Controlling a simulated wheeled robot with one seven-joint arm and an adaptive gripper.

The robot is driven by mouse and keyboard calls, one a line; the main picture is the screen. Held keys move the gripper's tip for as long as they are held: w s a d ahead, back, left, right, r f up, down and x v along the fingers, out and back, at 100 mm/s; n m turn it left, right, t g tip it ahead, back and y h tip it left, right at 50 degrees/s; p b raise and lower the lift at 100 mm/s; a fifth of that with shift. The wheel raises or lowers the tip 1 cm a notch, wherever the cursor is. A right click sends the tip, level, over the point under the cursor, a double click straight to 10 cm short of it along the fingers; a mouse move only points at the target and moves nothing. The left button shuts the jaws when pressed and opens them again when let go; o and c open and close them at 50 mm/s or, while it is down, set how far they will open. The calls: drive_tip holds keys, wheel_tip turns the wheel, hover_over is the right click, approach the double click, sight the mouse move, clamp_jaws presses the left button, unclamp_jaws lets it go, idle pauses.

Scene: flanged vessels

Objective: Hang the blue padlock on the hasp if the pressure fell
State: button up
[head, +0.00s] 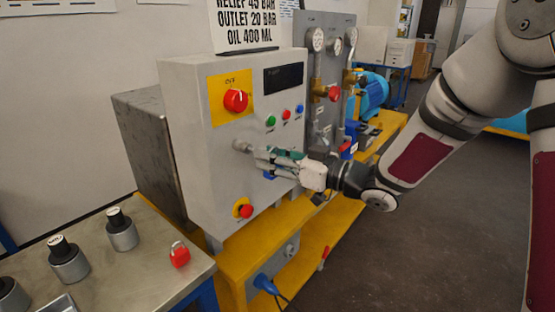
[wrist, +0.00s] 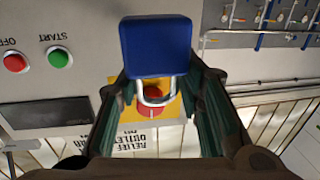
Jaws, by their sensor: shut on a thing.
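My gripper (head: 266,160) is shut on the blue padlock (wrist: 156,47) in front of the grey control cabinet (head: 190,130). In the wrist view the padlock's body lies between the green-padded fingers, with its steel shackle in front of a red knob on a yellow plate. In the head view a bit of blue (head: 269,176) shows under the fingers. A small metal fitting (head: 241,146) sticks out of the cabinet just left of the fingertips; I cannot tell if it is the hasp. The pressure gauges (head: 318,39) stand on a panel behind; their readings are too small to tell.
The red rotary switch (head: 236,101) is above the gripper, and a red button (head: 243,208) is below it. A red padlock (head: 179,255) and several capped grey cylinders (head: 122,232) stand on the metal table (head: 150,285) at lower left. The floor at right is clear.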

sight(248, 152)
drive_tip(key=shift+w+f+b+x, duration=0.15)
drive_tip(key=shift+b+x, duration=0.3)
drive_tip(key=shift+x, duration=0.7)
drive_tip(key=shift+w+f+b+x, duration=0.15)
drive_tip(key=shift+b+x, duration=0.25)
drive_tip(key=shift+x, duration=0.8)
drive_tip(key=shift+w+a+f+b, duration=0.25)
drive_tip(key=shift+w+f+b, duration=0.05)
drive_tip(key=shift+f, duration=0.05)
drive_tip(key=o, duration=1.3)
